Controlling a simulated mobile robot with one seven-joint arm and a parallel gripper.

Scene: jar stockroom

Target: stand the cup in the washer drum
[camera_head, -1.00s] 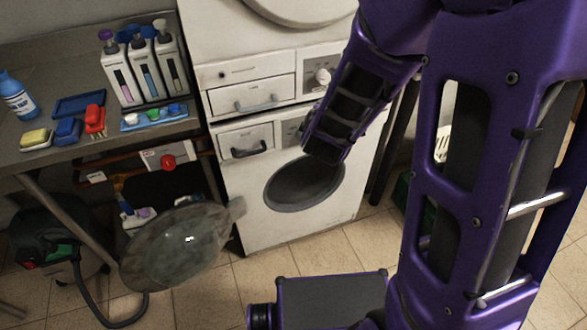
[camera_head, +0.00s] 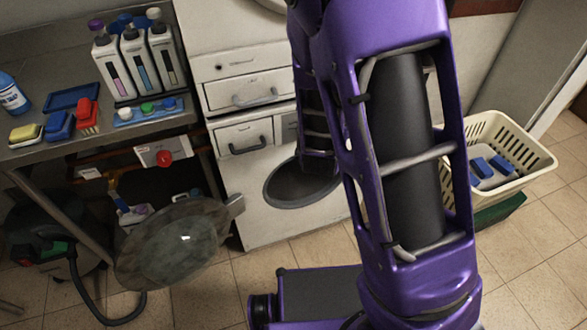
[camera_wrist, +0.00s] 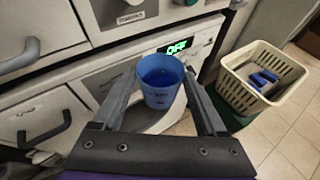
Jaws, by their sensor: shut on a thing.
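A blue cup (camera_wrist: 160,85) is between the fingers of my gripper (camera_wrist: 161,78) in the wrist view, and the gripper is shut on it. The cup's open rim shows, and it looks about upright. It is in front of the washer's front, near the green OFF display (camera_wrist: 178,46). The white washer (camera_head: 262,222) stands below a second machine in the head view. Its round drum opening (camera_head: 285,190) is dark, and my arm hides part of it. The round glass door (camera_head: 180,245) is swung open to the left. In the head view my arm hides the cup and fingertips.
A cream basket (camera_head: 535,165) with blue items stands right of the washer; it also shows in the wrist view (camera_wrist: 235,92). A workbench (camera_head: 70,148) with bottles and brushes is at the left. Drawer handles (camera_wrist: 20,55) stick out nearby. Tiled floor lies in front.

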